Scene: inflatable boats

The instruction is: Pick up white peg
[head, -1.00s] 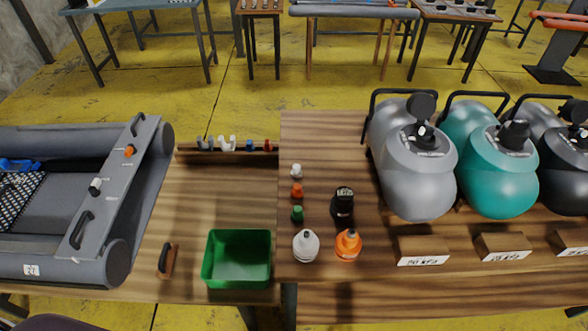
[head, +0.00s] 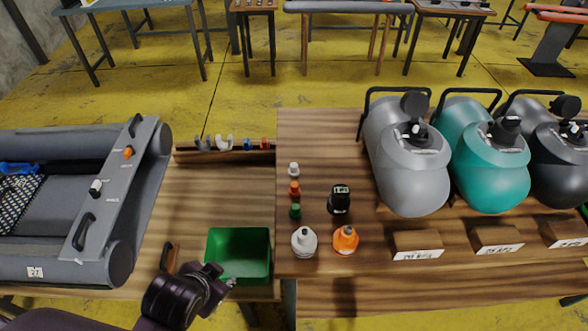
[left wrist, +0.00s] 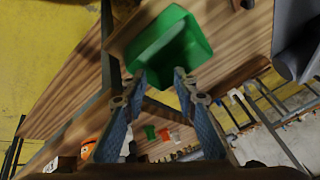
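A small white peg (head: 294,169) stands on the right table, at the far end of a short column with an orange peg (head: 294,188) and a green peg (head: 295,211). In the left wrist view the white peg (left wrist: 175,137) shows small beyond the fingers, beside the orange and green ones. Another white peg-like part (head: 95,187) sits on the grey boat's panel. My left gripper (head: 224,279) is at the front of the green bin (head: 238,233), well short of the pegs. In the left wrist view its fingers (left wrist: 159,78) are apart and empty. My right gripper is not seen.
A white bottle (head: 304,242), an orange bottle (head: 345,240) and a black bottle (head: 339,200) stand near the pegs. Large tanks (head: 404,155) fill the right side. A rack (head: 226,150) with small parts lies behind bare wood on the left table.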

